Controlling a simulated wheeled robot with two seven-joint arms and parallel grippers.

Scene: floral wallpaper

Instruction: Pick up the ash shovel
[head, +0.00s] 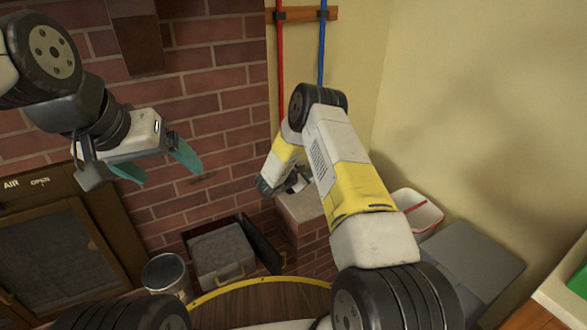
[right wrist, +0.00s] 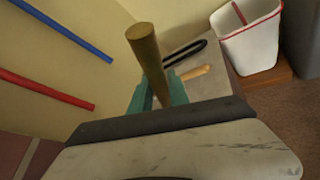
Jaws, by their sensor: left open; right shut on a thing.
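My right gripper (right wrist: 158,92) is shut on a thick brown round handle (right wrist: 148,55), which stands up between the teal fingers in the right wrist view. Its far end is hidden, so I cannot tell whether it belongs to the ash shovel. In the head view my right gripper (head: 298,184) is low by a brick ledge (head: 300,208), and what it holds is mostly hidden. My left gripper (head: 168,176) is open and empty in front of the brick wall.
A red pole (head: 281,70) and a blue pole (head: 322,60) hang from a wooden rack. A white bin (head: 418,212) stands right of the ledge. A black loop (right wrist: 190,52) and a light wooden piece (right wrist: 197,72) lie on the ledge. A grey box (head: 222,250) and a metal bucket (head: 163,272) stand below.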

